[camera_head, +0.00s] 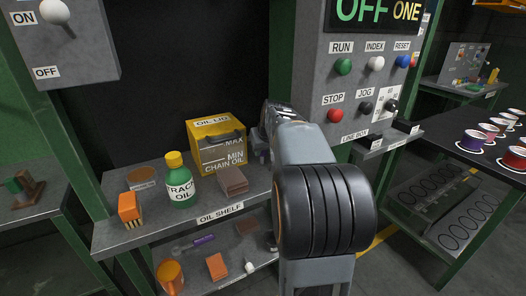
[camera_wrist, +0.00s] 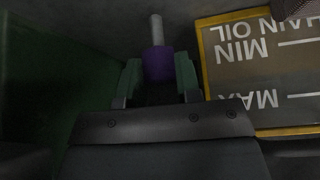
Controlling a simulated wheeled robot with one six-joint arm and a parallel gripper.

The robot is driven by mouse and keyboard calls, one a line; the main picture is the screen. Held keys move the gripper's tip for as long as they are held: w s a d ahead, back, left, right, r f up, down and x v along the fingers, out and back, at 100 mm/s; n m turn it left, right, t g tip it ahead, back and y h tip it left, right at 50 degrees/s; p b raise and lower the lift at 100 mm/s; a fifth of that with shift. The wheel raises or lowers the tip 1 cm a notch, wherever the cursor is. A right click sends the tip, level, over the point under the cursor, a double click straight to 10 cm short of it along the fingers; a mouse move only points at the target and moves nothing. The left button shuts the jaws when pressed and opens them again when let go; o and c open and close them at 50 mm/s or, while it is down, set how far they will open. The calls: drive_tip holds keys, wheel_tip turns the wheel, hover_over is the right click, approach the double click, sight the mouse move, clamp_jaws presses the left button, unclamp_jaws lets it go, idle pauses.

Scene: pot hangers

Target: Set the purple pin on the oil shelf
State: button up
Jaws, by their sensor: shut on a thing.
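My gripper (camera_wrist: 158,80) is shut on the purple pin (camera_wrist: 158,63), with one greenish finger on each side of its purple body. The pin's pale grey shaft points away from the fingers, toward a grey surface. I cannot tell whether the pin touches that surface. The oil shelf (camera_head: 215,221) is a grey metal shelf with a name label on its front edge. In the head view my arm covers the shelf's right end, and my gripper and the pin are mostly hidden behind it.
The yellow chain oil box (camera_head: 216,128) stands on the shelf and appears close beside my gripper in the wrist view (camera_wrist: 262,75). A green oil bottle (camera_head: 180,185), an orange brush (camera_head: 130,207) and a brown block (camera_head: 232,181) also stand there. A button panel (camera_head: 357,80) rises at right.

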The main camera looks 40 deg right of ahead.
drive_tip(key=shift+f, duration=0.25)
drive_tip(key=shift+f, duration=0.15)
drive_tip(key=o, duration=0.9)
drive_tip(key=shift+r, duration=0.4)
drive_tip(key=p+v, duration=0.2)
drive_tip(key=v, duration=1)
drive_tip(key=shift+n+g+y, duration=0.6)
drive_tip(key=shift+n+g, duration=0.1)
drive_tip(key=s+a+f, duration=0.1)
drive_tip(key=a+f, duration=0.2)
drive_tip(key=a, duration=0.1)
drive_tip(key=s+a+f, duration=0.1)
drive_tip(key=a+f, duration=0.2)
drive_tip(key=a, duration=0.1)
drive_tip(key=s+a+f, duration=0.1)
drive_tip(key=a+f, duration=0.2)
drive_tip(key=a, duration=0.1)
drive_tip(key=shift+s+a, duration=0.2)
drive_tip(key=shift+a, duration=0.05)
drive_tip(key=shift+n+g, duration=0.8)
drive_tip(key=shift+g, duration=0.1)
drive_tip(key=s+a+f, duration=0.6)
drive_tip(key=f, duration=0.1)
drive_tip(key=s+a+f, duration=0.3)
drive_tip(key=shift+f, duration=0.3)
